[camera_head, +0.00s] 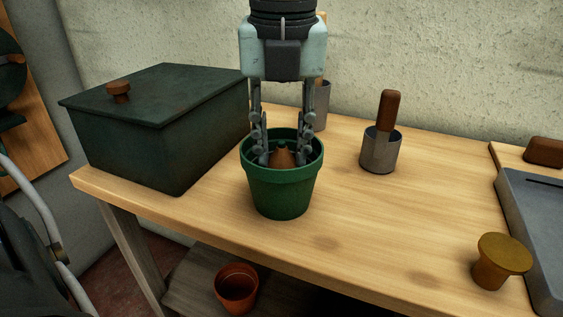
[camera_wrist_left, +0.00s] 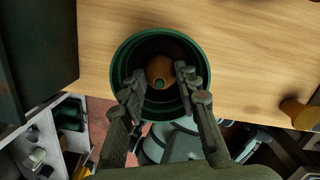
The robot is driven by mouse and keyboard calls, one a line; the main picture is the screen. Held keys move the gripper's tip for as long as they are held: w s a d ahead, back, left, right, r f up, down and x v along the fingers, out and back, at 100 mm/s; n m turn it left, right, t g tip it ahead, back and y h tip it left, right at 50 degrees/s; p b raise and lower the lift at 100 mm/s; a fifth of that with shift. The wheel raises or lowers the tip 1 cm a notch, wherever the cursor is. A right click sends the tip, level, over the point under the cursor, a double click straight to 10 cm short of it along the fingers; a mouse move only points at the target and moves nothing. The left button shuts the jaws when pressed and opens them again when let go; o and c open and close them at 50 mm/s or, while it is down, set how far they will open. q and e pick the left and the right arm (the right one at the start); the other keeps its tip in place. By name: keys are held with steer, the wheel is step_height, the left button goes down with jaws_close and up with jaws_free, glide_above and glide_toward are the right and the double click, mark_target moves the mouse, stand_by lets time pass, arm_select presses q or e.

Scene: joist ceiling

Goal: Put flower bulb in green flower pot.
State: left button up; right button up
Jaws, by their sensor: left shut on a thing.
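The green flower pot (camera_head: 282,192) stands upright on the wooden table, near its front edge. The brown flower bulb (camera_head: 284,157) is inside the pot's mouth, its pointed tip upward. My left gripper (camera_head: 281,155) points straight down into the pot and is shut on the bulb, one finger on each side. In the left wrist view the bulb (camera_wrist_left: 159,70) sits between the fingers, within the rim of the pot (camera_wrist_left: 117,62). The pot wall hides the bulb's underside, so I cannot tell whether it touches the soil or bottom. My right gripper is not in view.
A dark green lidded box (camera_head: 150,125) stands left of the pot. A metal cup (camera_head: 380,152) with a wooden-handled tool is to the right, another cup (camera_head: 322,105) behind. A brown knob-like object (camera_head: 500,262) and grey tray (camera_head: 540,230) are farther right. An orange pot (camera_head: 237,287) sits below.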

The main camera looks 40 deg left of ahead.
mark_target(282, 164)
arm_select(q)
steer(key=shift+f, duration=1.5)
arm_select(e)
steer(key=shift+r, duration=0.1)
arm_select(q)
steer(key=shift+f, duration=0.15)
steer(key=o, duration=0.9)
steer(key=shift+c, duration=0.2)
steer(key=shift+r, duration=0.3)
steer(key=r, duration=0.7)
steer(key=s+r, duration=0.1)
steer(key=r, duration=0.2)
steer(key=shift+d+r+p, duration=0.3)
steer(key=shift+d+r, duration=0.1)
steer(key=shift+s+r, duration=0.1)
steer(key=shift+r, duration=0.35)
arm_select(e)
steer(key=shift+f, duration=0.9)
